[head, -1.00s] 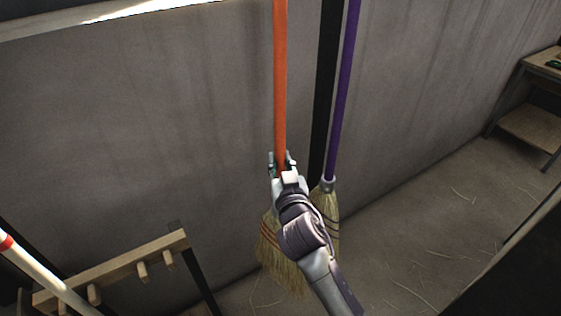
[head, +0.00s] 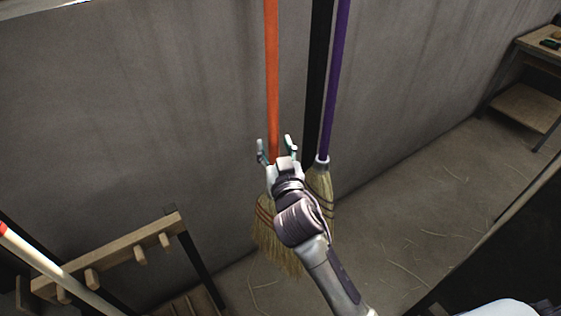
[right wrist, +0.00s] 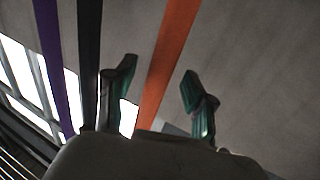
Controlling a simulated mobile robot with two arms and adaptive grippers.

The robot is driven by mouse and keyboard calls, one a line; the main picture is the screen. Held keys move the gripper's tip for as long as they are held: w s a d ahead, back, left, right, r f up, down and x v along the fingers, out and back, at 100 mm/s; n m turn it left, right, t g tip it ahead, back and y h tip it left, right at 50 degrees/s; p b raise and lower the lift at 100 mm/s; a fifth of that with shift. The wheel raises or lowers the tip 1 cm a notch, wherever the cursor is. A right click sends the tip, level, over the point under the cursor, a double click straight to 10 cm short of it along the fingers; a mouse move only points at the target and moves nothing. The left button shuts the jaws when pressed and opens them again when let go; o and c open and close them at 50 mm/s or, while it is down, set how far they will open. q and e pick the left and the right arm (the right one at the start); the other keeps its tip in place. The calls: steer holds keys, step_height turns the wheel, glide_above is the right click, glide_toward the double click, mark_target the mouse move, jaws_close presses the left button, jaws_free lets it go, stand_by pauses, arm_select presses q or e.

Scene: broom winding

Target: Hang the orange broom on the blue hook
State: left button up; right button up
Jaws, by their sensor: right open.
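The orange broom (head: 271,80) hangs or stands upright against the grey wall, with its straw head low down, partly hidden behind my right arm. My right gripper (head: 276,146) is open at the lower part of the orange handle, with a finger on each side. In the right wrist view the orange handle (right wrist: 168,60) passes between the spread fingers, with gaps beside it. The blue hook is not visible; the handle's top is out of the picture. My left gripper is not in view.
A purple broom (head: 334,80) and a black upright bar (head: 316,90) stand close to the right of the orange broom. A wooden peg rack (head: 110,255) and a pale red-banded pole (head: 50,268) are at lower left. A shelf table (head: 525,100) stands at far right.

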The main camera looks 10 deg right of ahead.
steer(key=s, duration=1.1)
step_height(320, 180, down, 20)
steer(key=a+n+g+y, duration=0.2)
steer(key=a+g, duration=0.1)
steer(key=g, duration=0.1)
steer(key=s+d+f+n+g, duration=0.1)
steer(key=s+f+g, duration=0.15)
steer(key=f, duration=0.65)
steer(key=s+d+f+g, duration=0.15)
steer(key=s+f, duration=0.25)
steer(key=f, duration=0.5)
steer(key=s+d+f+g, duration=0.4)
steer(key=s+f, duration=0.9)
steer(key=f, duration=0.1)
steer(key=s+d+f+g, duration=0.2)
steer(key=s+d+f, duration=0.2)
steer(key=s, duration=0.6)
steer(key=s+d+f+g+h, duration=0.1)
steer(key=s+d+f+g, duration=0.2)
steer(key=s, duration=0.6)
steer(key=shift+s+d+f+h, duration=0.3)
steer(key=shift+s+d+f, duration=0.1)
steer(key=shift+d+f, duration=0.35)
steer(key=shift+a, duration=0.15)
